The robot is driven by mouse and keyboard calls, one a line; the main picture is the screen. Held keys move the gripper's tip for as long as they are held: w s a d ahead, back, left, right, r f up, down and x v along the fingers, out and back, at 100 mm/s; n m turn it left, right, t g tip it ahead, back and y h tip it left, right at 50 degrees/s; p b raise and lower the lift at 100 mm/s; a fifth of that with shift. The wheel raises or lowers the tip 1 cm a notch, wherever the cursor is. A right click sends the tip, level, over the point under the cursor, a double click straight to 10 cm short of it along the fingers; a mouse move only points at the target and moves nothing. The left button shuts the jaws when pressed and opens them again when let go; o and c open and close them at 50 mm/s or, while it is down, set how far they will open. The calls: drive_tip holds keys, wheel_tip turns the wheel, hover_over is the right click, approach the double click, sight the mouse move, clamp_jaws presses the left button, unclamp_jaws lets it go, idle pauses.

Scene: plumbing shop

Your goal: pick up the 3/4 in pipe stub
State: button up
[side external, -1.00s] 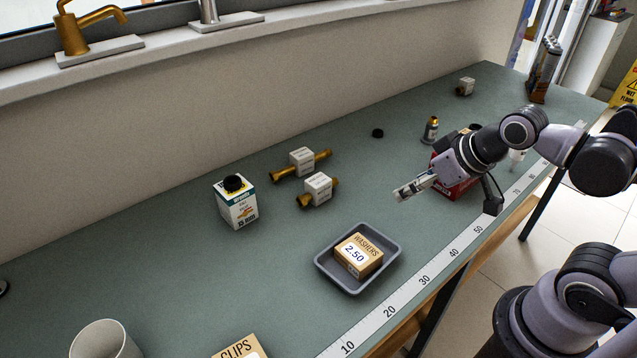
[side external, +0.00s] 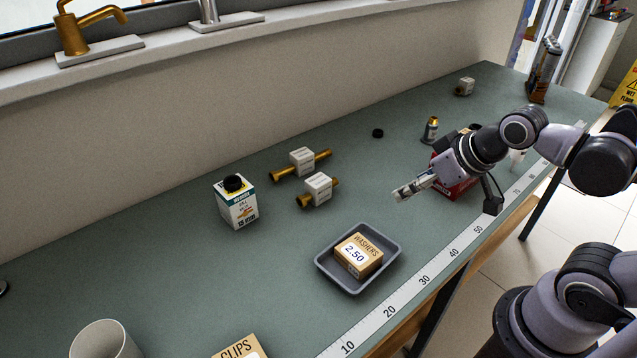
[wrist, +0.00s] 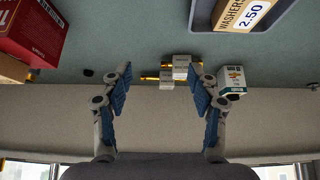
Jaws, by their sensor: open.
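Two brass pipe pieces with white tags lie on the green bench. The longer one (side external: 281,175) is nearer the wall, and the shorter, thicker one (side external: 304,201) is just in front of it. A third tagged piece (side external: 465,87) sits at the far end. The tags are too small to read, so I cannot tell which is the 3/4 in stub. My gripper (side external: 400,194) is open and empty above the bench, to the right of the two pieces and apart from them. In the wrist view both show beyond my open fingers (wrist: 160,74), right of centre.
A grey tray (side external: 327,272) holds a washers box (side external: 358,256). A white carton (side external: 238,210) stands left of the pipes. A red box (side external: 456,188) is partly behind my arm. A black cap (side external: 377,133) and a small brass-topped item (side external: 430,130) stand behind. Bench between gripper and pipes is clear.

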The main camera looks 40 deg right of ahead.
drive_tip(key=m+g+h, duration=0.4)
drive_tip(key=m+h, duration=0.1)
drive_tip(key=m, duration=0.6)
approach(433, 124)
drive_tip(key=f, duration=0.1)
drive_tip(key=x, duration=0.5)
drive_tip(key=shift+w+d, duration=0.3)
drive_tip(key=shift+w, duration=0.05)
drive_tip(key=shift+x, duration=2.95)
drive_tip(key=shift+s, duration=0.1)
clamp_jaws()
